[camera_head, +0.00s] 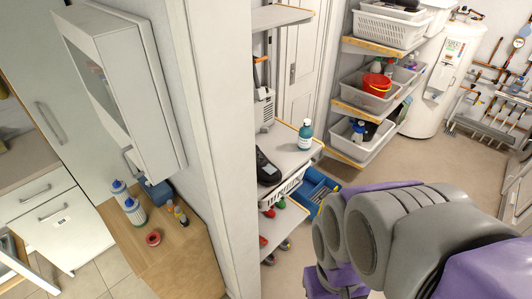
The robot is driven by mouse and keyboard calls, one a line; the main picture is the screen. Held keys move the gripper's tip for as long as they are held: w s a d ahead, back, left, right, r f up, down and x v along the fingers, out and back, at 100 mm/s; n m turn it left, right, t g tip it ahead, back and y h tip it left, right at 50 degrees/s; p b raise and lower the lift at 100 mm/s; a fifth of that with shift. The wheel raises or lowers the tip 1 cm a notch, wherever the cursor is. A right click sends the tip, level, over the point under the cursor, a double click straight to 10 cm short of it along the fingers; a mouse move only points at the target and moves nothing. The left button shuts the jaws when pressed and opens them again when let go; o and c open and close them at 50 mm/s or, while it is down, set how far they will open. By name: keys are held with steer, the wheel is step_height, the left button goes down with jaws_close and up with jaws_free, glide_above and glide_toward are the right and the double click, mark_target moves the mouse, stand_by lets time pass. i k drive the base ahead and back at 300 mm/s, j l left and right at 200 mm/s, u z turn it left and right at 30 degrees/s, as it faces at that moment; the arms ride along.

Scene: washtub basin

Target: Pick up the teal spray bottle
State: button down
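A teal bottle (305,135) with a pale label and a light top stands upright on the upper surface of a white shelf unit, near its right end. It is small in view, and I cannot make out a spray trigger on it. My grey and purple arm fills the lower right, in front of and below the bottle, clearly apart from it. I cannot make out my gripper's fingers in this view.
A black device (268,168) lies left of the bottle. A white wall (212,130) separates this shelf from a wooden counter (165,262) with several bottles. Blue crates (318,188) sit beyond the shelf. Racks with white baskets (388,30) and a white tank (443,75) stand behind open floor.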

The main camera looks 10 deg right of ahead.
mark_target(305, 133)
steer(key=i+j+z, duration=0.15)
steer(key=z, duration=0.35)
steer(key=i+j+z, duration=0.15)
steer(key=z, duration=0.3)
steer(key=j+z, duration=0.3)
steer(key=z, duration=0.2)
steer(key=i+j, duration=0.05)
